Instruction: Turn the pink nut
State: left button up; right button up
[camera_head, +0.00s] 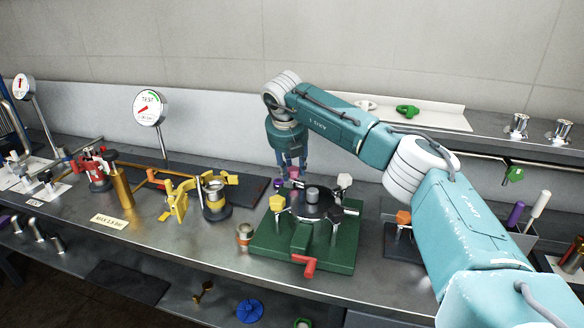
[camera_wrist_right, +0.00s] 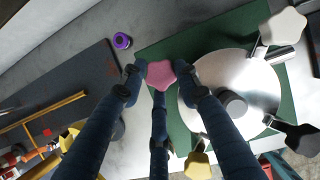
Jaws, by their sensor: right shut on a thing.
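The pink nut (camera_wrist_right: 160,74) is a star-shaped knob at the edge of a round metal lid (camera_wrist_right: 205,90) in the right wrist view. In the head view only a small part of the pink nut (camera_head: 293,173) shows between the fingers. My right gripper (camera_head: 290,178) points down over the far left side of the lid on a green base (camera_head: 266,246). In the right wrist view its three dark blue fingers (camera_wrist_right: 159,80) close around the nut. The nut's stem is hidden. My left gripper is not in view.
Similar knobs ring the lid: white (camera_head: 344,180), yellow (camera_head: 277,203) and black (camera_head: 333,214). A red handle (camera_head: 304,266) sticks out in front. A purple-topped piece (camera_wrist_right: 122,41) stands close by. A metal cup (camera_head: 215,198) and yellow clamp (camera_head: 177,202) stand left.

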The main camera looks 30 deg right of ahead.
jog(key=m, duration=0.1)
jog(key=m+g, duration=0.1)
jog(key=m, duration=0.1)
jog(key=shift+s+a+f+h+p, duration=0.1)
jog(key=shift+a+f+h+p, duration=0.05)
jog(key=shift+f+h+p, duration=0.15)
jog(key=shift+m+g+p, duration=0.45)
jog(key=shift+m+g, duration=0.05)
jog(key=shift+m, duration=0.7)
jog(key=shift+f, duration=0.1)
jog(key=o, duration=1.1)
jog(key=shift+c, duration=0.2)
jog(key=shift+r, duration=0.2)
